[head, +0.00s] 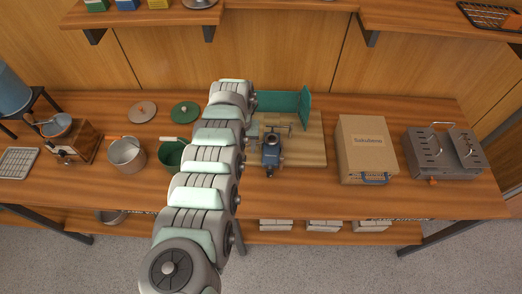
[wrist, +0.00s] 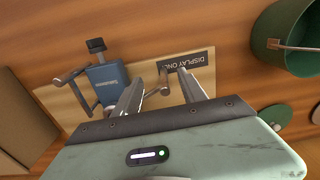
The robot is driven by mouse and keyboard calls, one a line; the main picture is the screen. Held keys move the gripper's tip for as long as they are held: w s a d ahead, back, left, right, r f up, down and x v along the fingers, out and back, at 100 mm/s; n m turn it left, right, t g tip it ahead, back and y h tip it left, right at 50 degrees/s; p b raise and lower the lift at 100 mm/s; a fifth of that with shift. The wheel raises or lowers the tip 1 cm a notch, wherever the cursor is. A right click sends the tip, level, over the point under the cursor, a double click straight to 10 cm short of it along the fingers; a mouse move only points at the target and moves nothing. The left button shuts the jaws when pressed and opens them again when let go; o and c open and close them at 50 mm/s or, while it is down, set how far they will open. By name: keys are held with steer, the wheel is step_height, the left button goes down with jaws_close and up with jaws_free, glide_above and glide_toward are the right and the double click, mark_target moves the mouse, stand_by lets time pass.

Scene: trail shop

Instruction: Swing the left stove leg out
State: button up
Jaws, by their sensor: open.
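A small blue camp stove (head: 271,153) sits on a pale wooden board (head: 312,152) in the head view. It also shows in the wrist view (wrist: 107,80), left of my gripper (wrist: 160,76). My gripper's two fingers are apart. The left stove leg (wrist: 164,88), a thin metal piece, appears between the fingers in the wrist view; I cannot tell whether either finger touches it. The other leg (wrist: 68,79) reaches out on the stove's far side there. In the head view my arm hides most of the gripper and the board's left edge.
A green windscreen (head: 280,102) stands behind the stove. A green pot (head: 170,154) and a steel pot (head: 126,155) stand left of my arm. A cardboard box (head: 364,145) and a grey two-burner stove (head: 445,152) stand to the right. Shelves (head: 290,5) hang above.

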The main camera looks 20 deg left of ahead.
step_height(320, 180, up, 9)
steer(key=p, duration=0.9)
